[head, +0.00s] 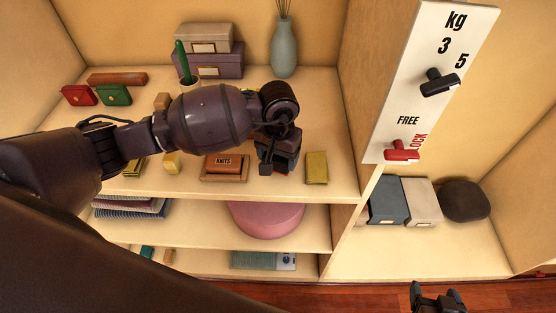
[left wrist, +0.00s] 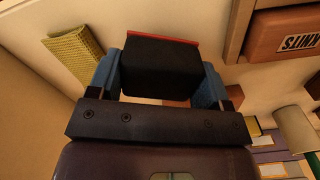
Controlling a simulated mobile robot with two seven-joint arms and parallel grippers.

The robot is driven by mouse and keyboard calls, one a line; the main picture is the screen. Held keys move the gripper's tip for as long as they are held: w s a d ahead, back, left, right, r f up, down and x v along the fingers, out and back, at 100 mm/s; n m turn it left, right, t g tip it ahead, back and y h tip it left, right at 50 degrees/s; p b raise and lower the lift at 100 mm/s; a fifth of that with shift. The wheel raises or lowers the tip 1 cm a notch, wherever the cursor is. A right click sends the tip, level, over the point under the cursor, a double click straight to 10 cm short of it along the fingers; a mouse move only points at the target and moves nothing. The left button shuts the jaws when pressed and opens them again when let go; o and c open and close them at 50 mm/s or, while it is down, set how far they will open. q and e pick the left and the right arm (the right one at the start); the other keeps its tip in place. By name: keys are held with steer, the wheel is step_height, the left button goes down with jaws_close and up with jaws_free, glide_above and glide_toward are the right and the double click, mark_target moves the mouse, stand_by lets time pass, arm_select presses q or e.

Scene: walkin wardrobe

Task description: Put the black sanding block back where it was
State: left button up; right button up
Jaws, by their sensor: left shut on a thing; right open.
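The black sanding block (left wrist: 160,70) sits between the blue fingertips of my left gripper in the left wrist view. A red strip runs along its far edge. In the head view my left gripper (head: 277,160) is at the upper shelf (head: 338,178), between the orange-brown KNITS block (head: 224,165) and a yellow ribbed pad (head: 317,167). There the dark block is hard to tell from the dark gripper. I cannot tell whether the block touches the shelf. My right gripper (head: 438,298) is open and empty at the bottom edge of the head view.
Boxes (head: 208,52), a blue-grey vase (head: 284,48) and red (head: 79,95) and green (head: 114,94) pouches stand behind. A pink round box (head: 266,218) is one shelf below. A white panel with knobs (head: 430,75) is on the right divider.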

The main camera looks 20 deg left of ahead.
arm_select(q)
step_height(320, 180, down, 2)
steer(key=shift+f, duration=0.15)
arm_select(e)
steer(key=shift+w+r, duration=0.1)
steer(key=shift+r, duration=0.05)
arm_select(q)
steer(key=shift+f, duration=0.15)
steer(key=o, duration=1)
steer(key=shift+c, duration=0.2)
arm_select(e)
steer(key=shift+s+f, duration=0.35)
steer(key=shift+s, duration=0.05)
steer(key=shift+r, duration=0.1)
